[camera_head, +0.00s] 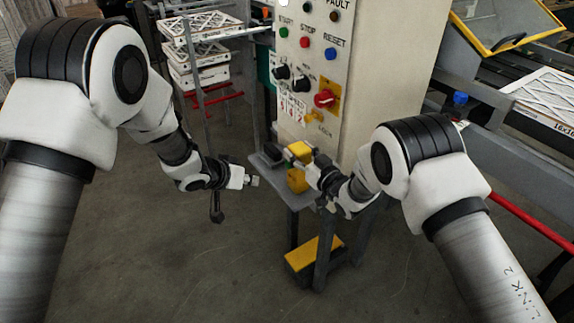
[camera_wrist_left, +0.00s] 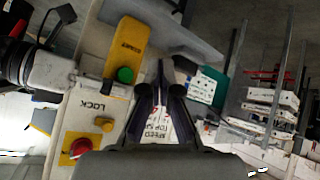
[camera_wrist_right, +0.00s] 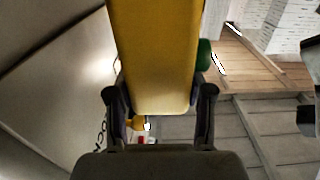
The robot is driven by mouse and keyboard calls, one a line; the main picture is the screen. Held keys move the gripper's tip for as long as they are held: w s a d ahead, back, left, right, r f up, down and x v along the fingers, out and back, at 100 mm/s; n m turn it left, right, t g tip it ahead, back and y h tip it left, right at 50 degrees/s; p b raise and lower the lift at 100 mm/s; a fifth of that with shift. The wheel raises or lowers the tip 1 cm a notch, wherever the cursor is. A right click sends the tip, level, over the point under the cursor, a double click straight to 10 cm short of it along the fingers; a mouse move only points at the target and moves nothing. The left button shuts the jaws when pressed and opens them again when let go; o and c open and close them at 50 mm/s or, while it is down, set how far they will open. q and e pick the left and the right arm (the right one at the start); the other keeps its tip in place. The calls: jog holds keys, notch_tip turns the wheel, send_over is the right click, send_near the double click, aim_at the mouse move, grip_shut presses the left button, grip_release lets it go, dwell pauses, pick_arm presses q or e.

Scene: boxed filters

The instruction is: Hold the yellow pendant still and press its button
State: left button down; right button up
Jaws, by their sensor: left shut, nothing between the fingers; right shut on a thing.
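The yellow pendant (camera_head: 297,181) is above a small grey shelf in front of the control cabinet. My right gripper (camera_head: 306,164) is shut on it. In the right wrist view the yellow body (camera_wrist_right: 155,60) runs up from between the fingers, with part of a green button (camera_wrist_right: 204,55) at its side. In the left wrist view the pendant (camera_wrist_left: 130,45) shows dark lettering and its round green button (camera_wrist_left: 125,74). My left gripper (camera_head: 255,181) is shut and empty, to the left of the pendant and apart from it. Its closed fingertips (camera_wrist_left: 160,68) show to the right of the button.
The beige cabinet (camera_head: 345,75) carries buttons, knobs and a red switch (camera_head: 324,99). A black object (camera_head: 270,156) lies on the grey shelf (camera_head: 272,177). A yellow-topped step (camera_head: 313,253) stands below. Racked filters (camera_head: 203,50) are at the back left. The floor at left is clear.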

aim_at(289, 164)
pick_arm(q)
jog(key=w+d, duration=0.4)
jog(key=d, duration=0.2)
jog(key=shift+w, duration=0.15)
dwell(1.2)
jog(key=shift+w+d, duration=0.25)
jog(key=shift+d, duration=0.05)
